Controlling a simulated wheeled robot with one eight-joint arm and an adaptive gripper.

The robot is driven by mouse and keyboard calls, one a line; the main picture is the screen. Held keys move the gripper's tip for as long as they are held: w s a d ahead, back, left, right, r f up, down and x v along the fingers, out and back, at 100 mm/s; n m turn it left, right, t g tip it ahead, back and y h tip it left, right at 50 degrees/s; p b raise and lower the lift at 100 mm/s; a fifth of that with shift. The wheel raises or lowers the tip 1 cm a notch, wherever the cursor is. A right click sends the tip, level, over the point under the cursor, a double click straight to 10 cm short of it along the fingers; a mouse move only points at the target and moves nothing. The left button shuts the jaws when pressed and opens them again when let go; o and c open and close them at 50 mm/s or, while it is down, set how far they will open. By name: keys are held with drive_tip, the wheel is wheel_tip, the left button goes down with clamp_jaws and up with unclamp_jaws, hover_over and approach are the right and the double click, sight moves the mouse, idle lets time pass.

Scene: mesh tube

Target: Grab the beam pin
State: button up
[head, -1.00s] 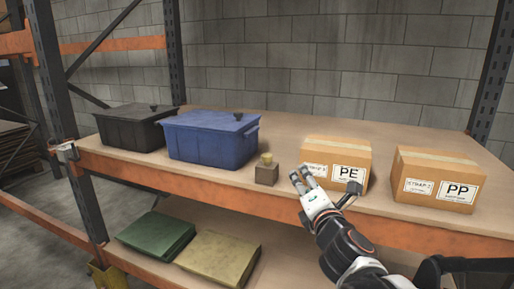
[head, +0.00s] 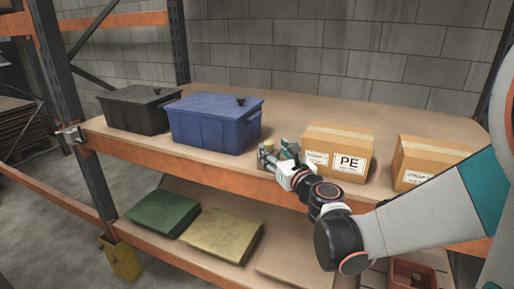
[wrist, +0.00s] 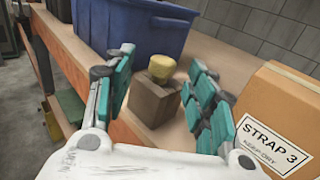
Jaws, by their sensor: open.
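The likely beam pin is a small yellow knob (wrist: 161,68) on top of a brown block (wrist: 153,103) near the shelf's front edge. In the head view the yellow knob (head: 268,146) is partly hidden by my fingers. My gripper (wrist: 161,58) is open, with one teal-padded finger left of the block and the other right of it. The knob and block appear between the fingers in the wrist view, with visible gaps on both sides. My gripper (head: 279,153) comes from the right in the head view. Whether the fingers reach around the knob is unclear.
A blue lidded bin (head: 215,124) stands behind and left of the block, and a black bin (head: 138,112) is further left. The PE carton (head: 338,152) is close on the right, another carton (head: 425,160) beyond it. The orange beam (head: 180,158) edges the shelf.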

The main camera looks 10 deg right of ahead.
sight(271, 146)
drive_tip(key=shift+w+a+b, duration=0.15)
drive_tip(key=shift+w+b, duration=0.15)
drive_tip(key=shift+w, duration=1.15)
drive_tip(key=shift+w+a+b, duration=0.1)
drive_tip(key=shift+w+b, duration=0.15)
drive_tip(key=shift+w, duration=1.15)
drive_tip(key=shift+s, duration=0.1)
drive_tip(key=c, duration=1.2)
